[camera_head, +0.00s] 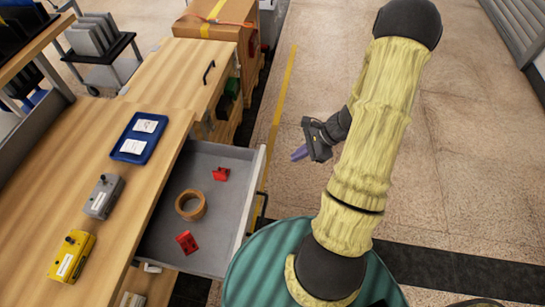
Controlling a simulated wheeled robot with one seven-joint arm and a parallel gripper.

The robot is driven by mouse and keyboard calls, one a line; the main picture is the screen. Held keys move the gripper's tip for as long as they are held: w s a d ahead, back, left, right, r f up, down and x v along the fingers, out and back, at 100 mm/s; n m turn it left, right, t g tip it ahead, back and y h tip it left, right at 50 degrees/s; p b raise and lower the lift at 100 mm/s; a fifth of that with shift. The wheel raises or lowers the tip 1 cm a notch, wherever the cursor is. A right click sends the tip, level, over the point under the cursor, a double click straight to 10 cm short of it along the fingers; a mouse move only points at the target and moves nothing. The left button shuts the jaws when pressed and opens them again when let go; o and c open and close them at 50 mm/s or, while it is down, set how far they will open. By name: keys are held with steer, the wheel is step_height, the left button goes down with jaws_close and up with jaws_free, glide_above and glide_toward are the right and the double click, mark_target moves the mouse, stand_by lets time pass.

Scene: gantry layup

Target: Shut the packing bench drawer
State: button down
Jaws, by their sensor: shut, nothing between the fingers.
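The packing bench (160,125) has a wooden top and runs along the left side of the view. Its grey drawer (213,163) is pulled out to the right from under the top. A dark handle (264,203) is on the drawer's front. Inside lie a roll of brown tape (190,205) and two small red items (221,174). My gripper (300,153) is to the right of the drawer front, apart from it, over the floor. Its fingers are together with nothing between them.
On the bench top are a blue tray (127,150) with white labels, a grey device (103,196) and a yellow device (72,257). A cardboard box (215,25) stands behind the bench. Open floor (465,140) lies to the right.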

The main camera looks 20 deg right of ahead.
steer(key=d+f+m+t, duration=0.1)
steer(key=d+m, duration=0.1)
steer(key=m, duration=0.1)
steer(key=w+d+f+m+t, duration=0.1)
steer(key=d, duration=0.1)
steer(key=shift+f+t, duration=0.3)
steer(key=shift+f, duration=0.05)
steer(key=p, duration=0.1)
glide_toward(264, 162)
steer(key=x, duration=0.3)
steer(key=d+f+x, duration=0.1)
steer(key=x, duration=0.1)
steer(key=shift+a+f, duration=0.15)
steer(key=shift+a, duration=0.1)
steer(key=shift+w+a, duration=0.3)
steer(key=shift+a, duration=0.1)
steer(key=shift+w, duration=0.1)
